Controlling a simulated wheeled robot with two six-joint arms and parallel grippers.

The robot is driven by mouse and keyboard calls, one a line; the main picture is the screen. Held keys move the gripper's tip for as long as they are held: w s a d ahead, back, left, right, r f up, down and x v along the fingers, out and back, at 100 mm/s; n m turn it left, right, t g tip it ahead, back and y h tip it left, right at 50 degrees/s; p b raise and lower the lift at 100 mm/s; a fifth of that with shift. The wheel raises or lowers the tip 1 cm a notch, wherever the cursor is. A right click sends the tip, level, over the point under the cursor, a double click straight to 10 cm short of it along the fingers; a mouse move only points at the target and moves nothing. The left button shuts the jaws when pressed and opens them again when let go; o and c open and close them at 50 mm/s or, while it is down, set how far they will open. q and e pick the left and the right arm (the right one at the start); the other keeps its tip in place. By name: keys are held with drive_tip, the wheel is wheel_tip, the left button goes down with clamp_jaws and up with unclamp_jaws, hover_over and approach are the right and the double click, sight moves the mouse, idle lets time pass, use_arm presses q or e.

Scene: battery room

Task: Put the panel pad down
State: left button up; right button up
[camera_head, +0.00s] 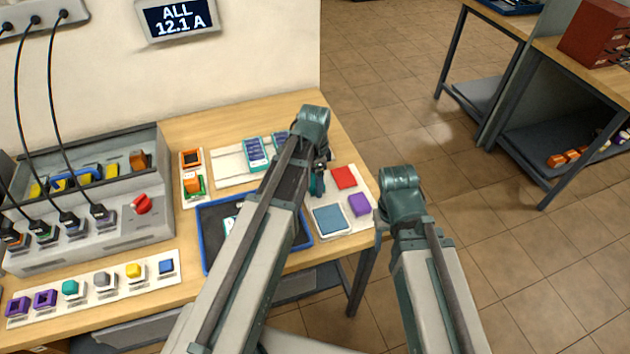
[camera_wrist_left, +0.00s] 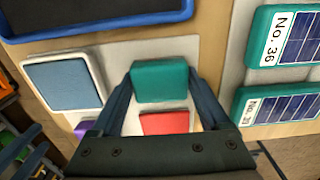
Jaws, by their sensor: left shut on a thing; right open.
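My left gripper (camera_wrist_left: 160,88) is shut on a teal square pad (camera_wrist_left: 160,76). The pad is over or on a pale mat (camera_wrist_left: 118,56), between a framed blue pad (camera_wrist_left: 62,84) and the panels; I cannot tell whether it touches the mat. A red pad (camera_wrist_left: 165,122) lies close beside it, and a purple pad (camera_wrist_left: 84,128) is partly hidden. In the head view the arm covers most of the left gripper (camera_head: 317,180). My right gripper (camera_head: 402,200) is open at the table's right edge, its fingers mostly hidden by its wrist.
A blue-rimmed tray (camera_head: 205,240) lies left of the mat, partly behind my arm. Solar-like panels, one marked No. 36 (camera_wrist_left: 285,35), lie on a white strip behind. A grey console (camera_head: 95,220) with cables stands at left. Open floor (camera_head: 520,260) lies right of the table.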

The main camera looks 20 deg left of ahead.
use_arm(q)
drive_tip(key=o, duration=1)
drive_tip(key=shift+o, duration=0.2)
wheel_tip(320, 180, up, 12)
drive_tip(key=p, duration=1.3)
drive_tip(key=s+d+n+y, duration=0.1)
drive_tip(key=s+d+n, duration=0.6)
drive_tip(key=s+d, duration=0.3)
drive_tip(key=s, duration=0.4)
drive_tip(key=shift+s+d+r, duration=0.15)
drive_tip(key=shift+d+r, duration=0.05)
drive_tip(key=shift+d, duration=0.05)
use_arm(e)
wheel_tip(320, 180, up, 12)
drive_tip(key=shift+r, duration=0.15)
use_arm(q)
drive_tip(key=shift+b, duration=0.3)
